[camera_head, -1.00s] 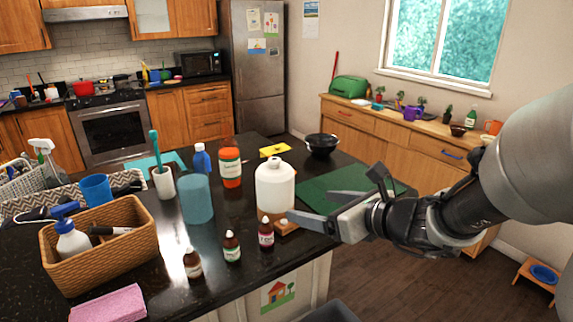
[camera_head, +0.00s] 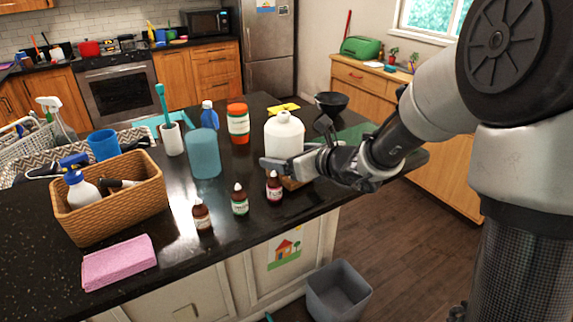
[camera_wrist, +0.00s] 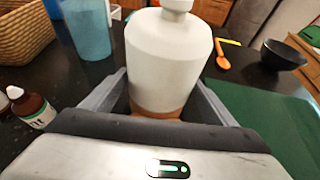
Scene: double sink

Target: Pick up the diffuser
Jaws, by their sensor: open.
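The diffuser appears to be the white bottle-shaped thing with a short neck (camera_head: 284,136), upright on the dark counter. In the wrist view the white body (camera_wrist: 168,52) fills the middle, with a wooden-brown base (camera_wrist: 155,110) below it. My gripper (camera_head: 298,150) is at its right front side in the head view. In the wrist view my open gripper (camera_wrist: 160,95) has one finger on each side of the lower part. Whether either finger touches it is unclear. Part of the base is hidden by my gripper.
Several small brown bottles (camera_head: 240,200) stand close in front. A teal cylinder (camera_head: 204,155) and an orange-capped jar (camera_head: 238,123) are to the left and behind. A dark bowl (camera_head: 331,103) and a green mat (camera_wrist: 268,125) lie to the right. A wicker basket (camera_head: 118,208) is at left.

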